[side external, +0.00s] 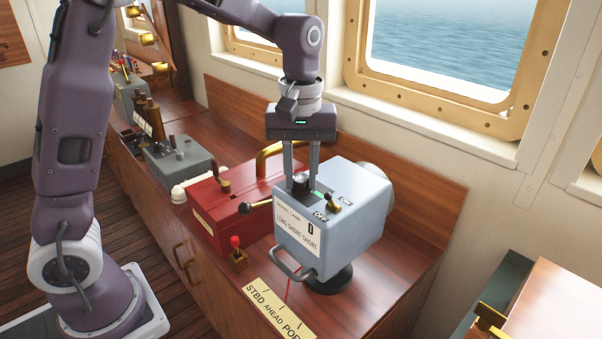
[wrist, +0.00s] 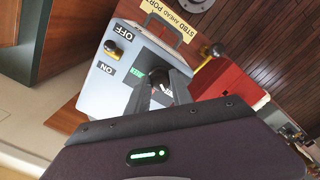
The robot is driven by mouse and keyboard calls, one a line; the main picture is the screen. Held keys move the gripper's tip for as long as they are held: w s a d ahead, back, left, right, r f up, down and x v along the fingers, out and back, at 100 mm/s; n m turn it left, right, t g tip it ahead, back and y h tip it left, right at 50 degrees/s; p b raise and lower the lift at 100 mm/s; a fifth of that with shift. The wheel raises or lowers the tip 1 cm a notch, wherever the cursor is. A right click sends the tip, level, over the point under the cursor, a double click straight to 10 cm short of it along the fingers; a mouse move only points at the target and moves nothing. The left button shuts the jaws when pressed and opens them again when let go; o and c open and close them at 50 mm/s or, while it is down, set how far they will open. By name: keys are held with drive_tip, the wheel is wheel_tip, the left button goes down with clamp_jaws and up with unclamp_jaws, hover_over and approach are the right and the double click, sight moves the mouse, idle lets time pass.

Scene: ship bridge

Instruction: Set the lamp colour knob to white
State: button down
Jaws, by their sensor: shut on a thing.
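The signal lamp is a pale grey-blue box (side external: 345,215) on a round black base on the wooden console. Its dark colour knob (side external: 300,184) stands on the top near the left edge. My gripper (side external: 301,176) points down from above and is shut on this knob, one finger on each side. A green mark shows beside the knob in both views; in the wrist view, the lamp box (wrist: 118,72) carries a dark dial plate. The fingers cover much of the knob and dial, so I cannot tell which colour the knob points to.
A brass ON/OFF toggle (side external: 332,202) stands just right of the knob. A small red-tipped lever (side external: 237,250) stands in front. Windows lie behind.

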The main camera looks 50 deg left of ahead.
sight(300, 180)
drive_tip(key=c, duration=1.1)
unclamp_jaws()
drive_tip(key=shift+c, duration=0.2)
wheel_tip(300, 180, up, 7)
drive_tip(key=shift+r, duration=0.1)
drive_tip(key=s+f+m+t, duration=0.1)
drive_tip(key=s+m+t, duration=0.4)
drive_tip(key=s, duration=1.7)
drive_tip(key=m, duration=0.4)
drive_tip(key=shift+f+m+t, duration=0.25)
drive_tip(key=shift+m+t, duration=0.05)
